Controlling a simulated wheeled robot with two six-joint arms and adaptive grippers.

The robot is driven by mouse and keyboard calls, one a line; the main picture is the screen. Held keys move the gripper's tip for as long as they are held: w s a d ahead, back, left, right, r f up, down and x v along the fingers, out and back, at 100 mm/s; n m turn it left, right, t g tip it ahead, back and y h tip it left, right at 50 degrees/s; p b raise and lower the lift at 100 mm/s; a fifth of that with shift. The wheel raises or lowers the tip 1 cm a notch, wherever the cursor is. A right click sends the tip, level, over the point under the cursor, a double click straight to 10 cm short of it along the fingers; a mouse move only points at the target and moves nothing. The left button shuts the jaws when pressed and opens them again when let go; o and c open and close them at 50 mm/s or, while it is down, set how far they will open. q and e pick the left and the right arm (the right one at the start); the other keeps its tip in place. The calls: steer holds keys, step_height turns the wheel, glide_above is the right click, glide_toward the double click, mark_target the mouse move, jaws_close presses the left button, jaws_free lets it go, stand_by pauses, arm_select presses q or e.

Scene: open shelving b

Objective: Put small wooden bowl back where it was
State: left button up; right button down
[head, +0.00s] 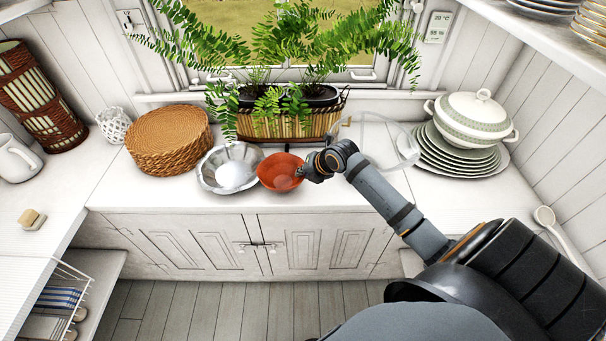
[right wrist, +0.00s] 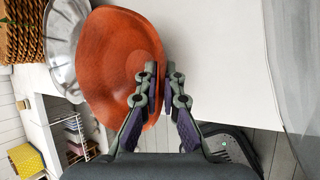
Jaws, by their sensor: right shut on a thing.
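The small wooden bowl (head: 280,170) is reddish-orange and sits at the counter's front part, just right of a silver metal bowl (head: 231,168). My right gripper (head: 306,172) is shut on the bowl's right rim. In the right wrist view the wooden bowl (right wrist: 115,60) fills the upper left, its rim between the fingertips of the right gripper (right wrist: 158,75). The metal bowl (right wrist: 62,50) is partly hidden behind it there. I cannot tell whether the wooden bowl touches the counter. My left gripper is not in view.
A wicker stack (head: 168,142) stands left of the metal bowl, and a planter with ferns (head: 290,125) behind. A clear glass bowl (head: 408,146) is behind my right arm. Stacked plates (head: 455,158) with a tureen (head: 472,120) stand right.

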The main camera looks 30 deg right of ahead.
steer(key=shift+f, duration=0.55)
steer(key=c, duration=1.5)
jaws_free()
steer(key=shift+p+v, duration=1.95)
steer(key=shift+v, duration=4.1)
